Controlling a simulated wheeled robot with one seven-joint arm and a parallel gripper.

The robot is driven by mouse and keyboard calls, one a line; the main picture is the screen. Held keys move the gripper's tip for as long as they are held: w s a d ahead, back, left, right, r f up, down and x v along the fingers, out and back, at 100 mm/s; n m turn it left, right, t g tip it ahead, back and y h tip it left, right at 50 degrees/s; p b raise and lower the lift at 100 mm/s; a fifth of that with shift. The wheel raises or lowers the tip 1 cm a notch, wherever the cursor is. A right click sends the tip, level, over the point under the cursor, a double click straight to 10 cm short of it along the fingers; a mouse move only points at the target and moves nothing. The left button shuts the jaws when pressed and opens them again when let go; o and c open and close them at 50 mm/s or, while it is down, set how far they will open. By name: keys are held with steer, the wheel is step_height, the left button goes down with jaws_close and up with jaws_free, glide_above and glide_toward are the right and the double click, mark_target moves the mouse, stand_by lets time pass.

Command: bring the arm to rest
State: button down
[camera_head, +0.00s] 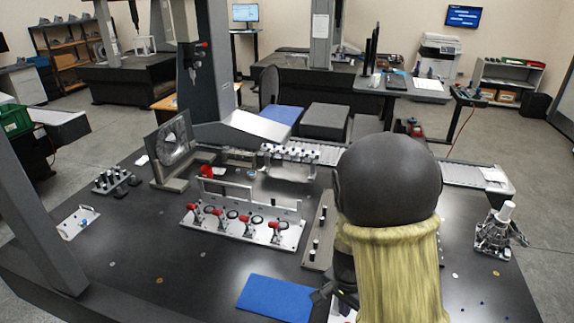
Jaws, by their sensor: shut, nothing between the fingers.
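My arm (388,190) rises at the right of centre, with a dark rounded joint on top and a yellow sleeve running down to the bottom edge. A dark part of my gripper (326,295) shows low beside the sleeve, near the right end of a blue mat (275,299). The gripper is shut with nothing in it. The sleeve and the picture's bottom edge hide much of the wrist.
A black table (190,275) spreads in front. It carries a plate with red-handled clamps (243,226), a rail with pegs (319,235), an upright disc (172,147) and a metal fixture (497,232) at right. A grey post (40,225) stands at left. The table's front left is mostly bare.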

steer(key=s+d+r+n+t, duration=0.1)
steer(key=s+r+n+t, duration=0.1)
steer(key=s+r+n, duration=0.3)
step_height(320, 180, up, 4)
steer(key=n, duration=0.4)
steer(key=shift+s+d+f+t+y, duration=0.2)
steer(key=shift+s+d+t+y, duration=0.1)
steer(key=shift+s, duration=0.1)
steer(key=shift+d, duration=0.1)
